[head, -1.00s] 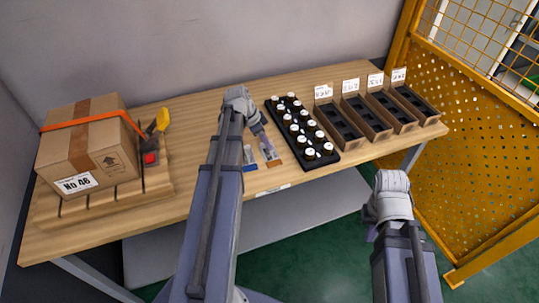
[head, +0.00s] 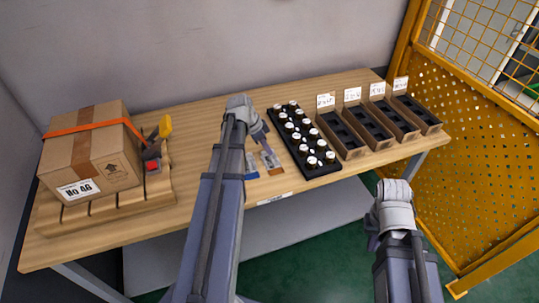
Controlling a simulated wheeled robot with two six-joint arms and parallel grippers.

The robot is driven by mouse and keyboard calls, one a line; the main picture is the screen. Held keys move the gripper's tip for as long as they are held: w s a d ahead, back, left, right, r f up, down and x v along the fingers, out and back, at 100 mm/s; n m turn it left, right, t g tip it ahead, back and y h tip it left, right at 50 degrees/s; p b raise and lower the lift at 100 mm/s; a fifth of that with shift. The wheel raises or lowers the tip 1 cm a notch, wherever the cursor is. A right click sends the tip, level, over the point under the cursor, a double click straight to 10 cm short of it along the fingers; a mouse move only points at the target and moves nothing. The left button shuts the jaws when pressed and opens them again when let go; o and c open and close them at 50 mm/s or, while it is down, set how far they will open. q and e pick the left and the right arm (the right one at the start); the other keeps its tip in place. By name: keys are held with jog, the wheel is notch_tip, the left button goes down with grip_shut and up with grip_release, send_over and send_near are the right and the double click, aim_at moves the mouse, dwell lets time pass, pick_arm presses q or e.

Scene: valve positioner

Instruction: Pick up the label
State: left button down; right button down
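My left gripper (head: 266,149) points down at the table just left of the black vial rack, over a small flat piece with a brownish end (head: 275,170). Its fingers are small and partly merged with that piece, so I cannot tell whether they touch it or are open. A small blue-ended piece (head: 251,174) lies beside it, partly behind my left arm. I cannot tell which piece is the label. A white printed sticker (head: 275,198) is on the table's front edge. My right gripper (head: 374,241) hangs in front of the table, mostly hidden by its wrist.
The black rack (head: 322,171) holds several white-capped vials. Several brown bins (head: 352,152) with white cards stand to its right. A yellow mesh fence (head: 470,170) stands at right.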

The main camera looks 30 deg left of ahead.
notch_tip(320, 180, up, 10)
jog(key=p, duration=1)
